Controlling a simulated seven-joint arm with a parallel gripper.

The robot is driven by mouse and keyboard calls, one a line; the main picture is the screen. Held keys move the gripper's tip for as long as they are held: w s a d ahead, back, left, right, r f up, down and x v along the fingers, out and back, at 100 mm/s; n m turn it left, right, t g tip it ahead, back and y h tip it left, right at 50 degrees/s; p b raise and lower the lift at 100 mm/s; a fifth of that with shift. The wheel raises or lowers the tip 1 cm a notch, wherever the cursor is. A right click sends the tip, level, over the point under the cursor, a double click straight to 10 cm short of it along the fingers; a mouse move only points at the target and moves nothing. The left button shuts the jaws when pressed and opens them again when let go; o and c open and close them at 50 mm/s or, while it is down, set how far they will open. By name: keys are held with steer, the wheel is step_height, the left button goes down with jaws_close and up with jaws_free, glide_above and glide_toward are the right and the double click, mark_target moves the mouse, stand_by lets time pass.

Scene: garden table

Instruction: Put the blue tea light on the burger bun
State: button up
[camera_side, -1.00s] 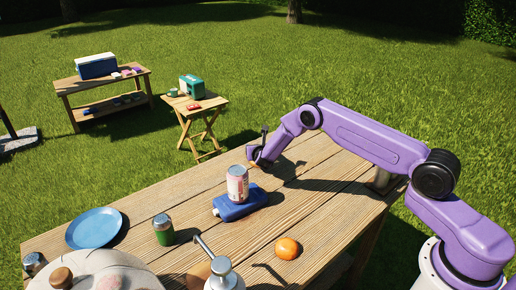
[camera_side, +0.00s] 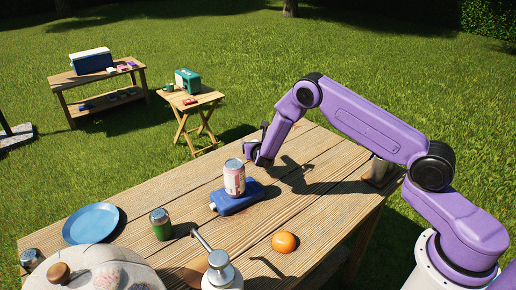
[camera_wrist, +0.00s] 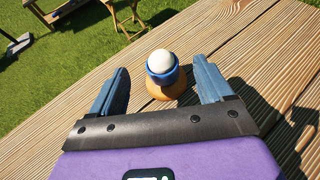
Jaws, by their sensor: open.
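In the wrist view the blue tea light (camera_wrist: 164,76), a blue cup with a rounded white top, appears to sit on the tan burger bun (camera_wrist: 167,93), whose rim shows below it. The bun is on the wooden table. My gripper (camera_wrist: 163,77) is open, with one finger on each side of the tea light and a clear gap to each. In the side view my gripper (camera_side: 257,152) is low over the table's far edge, behind the can. I cannot make out the tea light or bun there.
A green jar (camera_side: 160,224), a blue plate (camera_side: 91,223), an orange (camera_side: 284,242) and a metal pump bottle (camera_side: 221,272) are nearer the camera.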

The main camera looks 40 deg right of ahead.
steer(key=s+a+r+m+g, duration=0.2)
steer(key=s+a+r+m, duration=0.15)
steer(key=s+r, duration=0.45)
steer(key=s+a+r+m+g, duration=0.2)
steer(key=s+r+m, duration=0.35)
steer(key=s, duration=0.45)
steer(key=s+a+r+m+g+y, duration=0.2)
steer(key=s+m+g+y, duration=0.1)
steer(key=s, duration=1.3)
steer(key=s+a+r+m+g+y, duration=0.1)
steer(key=s+r+m+g+y, duration=0.2)
steer(key=s, duration=1.3)
steer(key=shift+s+a+m+g+y, duration=0.2)
steer(key=shift+a+m+g+y, duration=0.25)
steer(key=shift+m+y, duration=0.4)
